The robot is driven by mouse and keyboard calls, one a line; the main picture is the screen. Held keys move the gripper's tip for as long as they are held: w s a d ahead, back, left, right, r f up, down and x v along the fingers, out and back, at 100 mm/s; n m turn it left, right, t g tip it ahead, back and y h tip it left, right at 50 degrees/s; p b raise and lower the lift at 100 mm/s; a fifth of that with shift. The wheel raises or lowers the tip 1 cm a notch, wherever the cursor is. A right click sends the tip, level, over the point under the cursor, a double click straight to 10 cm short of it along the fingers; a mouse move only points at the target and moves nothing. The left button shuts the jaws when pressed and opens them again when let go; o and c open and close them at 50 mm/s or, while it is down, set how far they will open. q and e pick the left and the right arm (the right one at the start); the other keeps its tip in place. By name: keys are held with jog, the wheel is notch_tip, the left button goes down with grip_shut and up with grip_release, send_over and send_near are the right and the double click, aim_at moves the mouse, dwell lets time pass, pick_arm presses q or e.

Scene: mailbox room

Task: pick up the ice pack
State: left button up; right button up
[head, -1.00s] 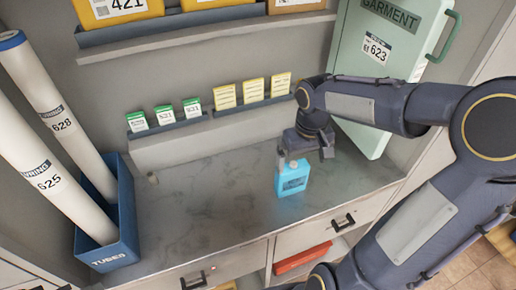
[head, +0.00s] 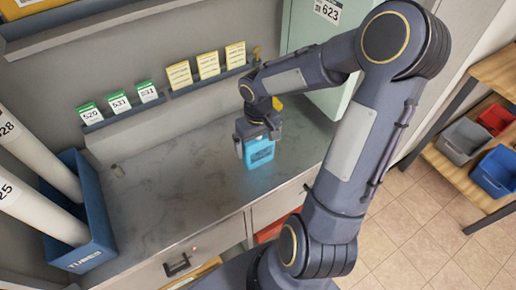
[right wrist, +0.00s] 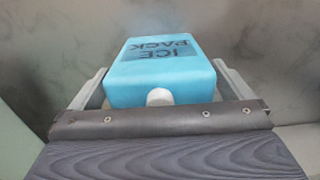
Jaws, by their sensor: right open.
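The ice pack (head: 260,154) is a light blue block with dark lettering. It stands on the grey marbled counter near the front edge. My right gripper (head: 257,147) is at its top, with its fingers open on either side of the pack. In the right wrist view the ice pack (right wrist: 160,72) lies between the two grey fingers, its white cap (right wrist: 159,97) toward the palm. A narrow gap shows beside the pack at the fingers. My left gripper is not in view.
A blue tube bin (head: 95,235) with white tubes stands at the left of the counter (head: 165,200). Small yellow and green cards line a wall ledge (head: 150,110) behind. The counter's middle is mostly clear.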

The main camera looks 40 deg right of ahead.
jog(key=shift+c, duration=0.4)
jog(key=c, duration=1)
jog(key=shift+o, duration=0.2)
jog(key=shift+r, duration=0.1)
jog(key=shift+r, duration=0.5)
notch_tip(320, 180, up, 2)
jog(key=shift+r, duration=0.2)
jog(key=s+a+r+b, duration=0.1)
jog(key=s+a+r, duration=0.8)
jog(key=s, duration=0.1)
jog(key=shift+a+r, duration=0.3)
jog(key=shift+a, duration=0.05)
